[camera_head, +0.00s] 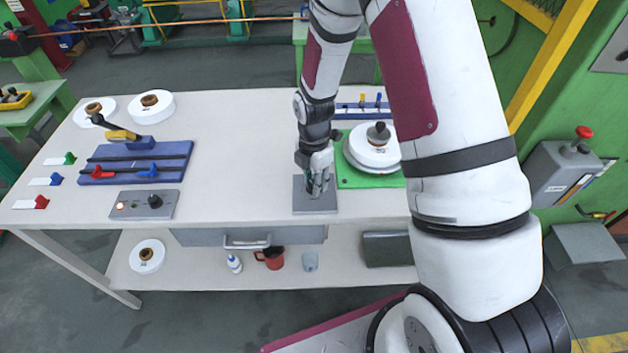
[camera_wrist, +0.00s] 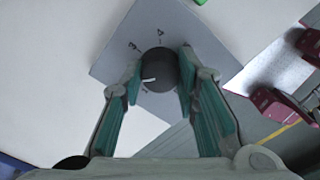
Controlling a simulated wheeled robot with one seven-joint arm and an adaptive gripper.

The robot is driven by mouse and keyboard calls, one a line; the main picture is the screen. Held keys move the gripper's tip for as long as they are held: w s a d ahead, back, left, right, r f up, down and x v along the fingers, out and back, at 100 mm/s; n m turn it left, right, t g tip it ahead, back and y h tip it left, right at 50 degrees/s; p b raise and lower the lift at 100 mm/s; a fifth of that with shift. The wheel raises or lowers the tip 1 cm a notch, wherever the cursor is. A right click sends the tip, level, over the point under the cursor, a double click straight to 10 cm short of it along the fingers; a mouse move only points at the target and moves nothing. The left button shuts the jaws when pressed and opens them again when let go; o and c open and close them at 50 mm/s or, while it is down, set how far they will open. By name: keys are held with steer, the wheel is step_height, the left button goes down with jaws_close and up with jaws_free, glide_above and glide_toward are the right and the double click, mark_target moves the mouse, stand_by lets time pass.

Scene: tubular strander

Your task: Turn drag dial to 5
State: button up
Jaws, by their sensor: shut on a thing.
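The drag dial is a round black knob (camera_wrist: 159,70) with a white pointer mark, on a square grey plate (camera_head: 315,203) at the front edge of the white table. The white pointer is on the knob's left lower side in that view. My gripper (camera_head: 318,188) points down over the plate. In the wrist view its green-padded fingers (camera_wrist: 158,82) stand on both sides of the knob, shut on it. In the head view the gripper hides most of the knob.
A green board with white spools (camera_head: 372,150) stands right of the gripper. A grey control box (camera_head: 143,204) and a blue board (camera_head: 180,160) with levers lie at left. A drawer (camera_head: 247,238) sits under the table edge. The tabletop between is clear.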

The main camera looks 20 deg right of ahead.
steer(key=shift+m, duration=0.3)
steer(key=m, duration=1)
steer(key=shift+m, duration=0.4)
steer(key=m, duration=1.1)
steer(key=shift+m, duration=0.4)
steer(key=m, duration=0.6)
steer(key=shift+m, duration=0.3)
